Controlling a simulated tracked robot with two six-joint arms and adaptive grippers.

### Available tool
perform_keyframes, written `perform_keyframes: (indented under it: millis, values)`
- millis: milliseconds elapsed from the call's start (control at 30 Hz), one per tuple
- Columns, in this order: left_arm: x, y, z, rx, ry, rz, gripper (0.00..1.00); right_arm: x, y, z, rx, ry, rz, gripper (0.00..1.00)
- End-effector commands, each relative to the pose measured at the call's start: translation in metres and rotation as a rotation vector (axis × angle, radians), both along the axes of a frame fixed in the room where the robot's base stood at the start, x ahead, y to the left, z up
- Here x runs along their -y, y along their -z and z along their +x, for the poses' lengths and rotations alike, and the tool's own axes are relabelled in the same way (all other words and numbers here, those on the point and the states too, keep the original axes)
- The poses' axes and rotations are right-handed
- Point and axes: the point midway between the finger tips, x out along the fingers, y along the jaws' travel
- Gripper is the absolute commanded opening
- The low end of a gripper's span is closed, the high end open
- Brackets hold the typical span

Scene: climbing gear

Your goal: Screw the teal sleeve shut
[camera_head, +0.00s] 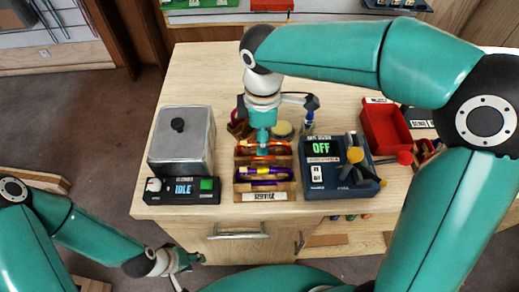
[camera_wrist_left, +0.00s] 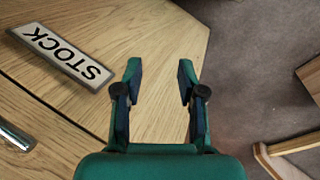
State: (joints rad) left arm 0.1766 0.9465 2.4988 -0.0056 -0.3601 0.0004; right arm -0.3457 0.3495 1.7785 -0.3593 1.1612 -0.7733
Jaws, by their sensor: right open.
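A wooden rack (camera_head: 265,187) stands at the front middle of the bench. A purple carabiner with a yellow sleeve (camera_head: 264,172) lies in its front part, and an orange carabiner (camera_head: 280,149) lies behind it. I cannot make out a teal sleeve; my right gripper covers part of the orange carabiner. My right gripper (camera_head: 263,147) points down over the rear of the rack, open, at the orange carabiner; contact cannot be told. My left gripper (camera_head: 190,268) is low in front of the bench, left of the drawer handle. In the left wrist view its fingers (camera_wrist_left: 160,75) are apart and empty.
A metal box with an IDLE panel (camera_head: 181,190) stands left of the rack. A dark blue device reading OFF (camera_head: 320,148) stands right of it, with tools at its side. A red bin (camera_head: 385,128) is farther right. A STOCK label (camera_wrist_left: 60,52) shows in the left wrist view.

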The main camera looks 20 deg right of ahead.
Motion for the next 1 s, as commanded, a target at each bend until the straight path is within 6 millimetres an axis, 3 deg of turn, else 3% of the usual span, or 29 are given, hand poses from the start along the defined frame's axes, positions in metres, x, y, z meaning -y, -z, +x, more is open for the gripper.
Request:
perform_keyframes:
  millis: [1000]
  values:
    - [0.0, -0.012, 0.0, 0.0, 0.0, 0.0, 0.4, 0.005, 0.0, 0.019, 0.0, -0.001, 0.0, 0.46]
